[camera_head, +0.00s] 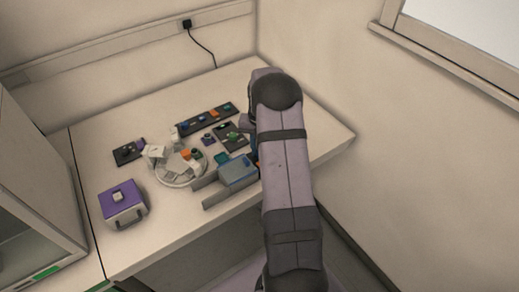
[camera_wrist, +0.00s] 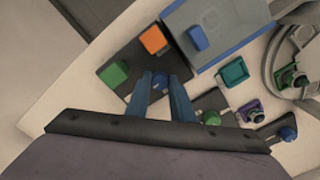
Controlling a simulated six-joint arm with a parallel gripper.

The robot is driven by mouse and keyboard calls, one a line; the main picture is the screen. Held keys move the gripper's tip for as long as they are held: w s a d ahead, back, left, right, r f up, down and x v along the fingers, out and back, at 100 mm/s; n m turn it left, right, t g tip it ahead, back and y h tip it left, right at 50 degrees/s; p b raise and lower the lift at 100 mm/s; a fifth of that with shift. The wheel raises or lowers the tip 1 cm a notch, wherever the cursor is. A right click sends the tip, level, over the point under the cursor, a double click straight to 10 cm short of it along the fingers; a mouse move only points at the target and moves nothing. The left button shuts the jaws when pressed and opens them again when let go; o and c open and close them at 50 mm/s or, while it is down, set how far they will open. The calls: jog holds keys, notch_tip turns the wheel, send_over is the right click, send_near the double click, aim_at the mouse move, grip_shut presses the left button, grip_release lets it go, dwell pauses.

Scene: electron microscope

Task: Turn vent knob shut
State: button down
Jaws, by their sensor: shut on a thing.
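In the head view my arm covers this panel and most of my gripper.
A grey-blue box (camera_head: 238,171) stands beside the panel. A round white stage (camera_head: 168,181), several small knob panels (camera_head: 231,137) and a purple box (camera_head: 123,206) stand farther left on the table. The table's right corner (camera_head: 340,137) is bare.

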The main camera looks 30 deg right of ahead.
jog(key=shift+r, duration=0.1)
jog(key=c, duration=1.5)
grip_release()
jog(key=shift+c, duration=0.2)
jog(key=shift+r+b, duration=0.85)
jog(key=shift+r, duration=2.8)
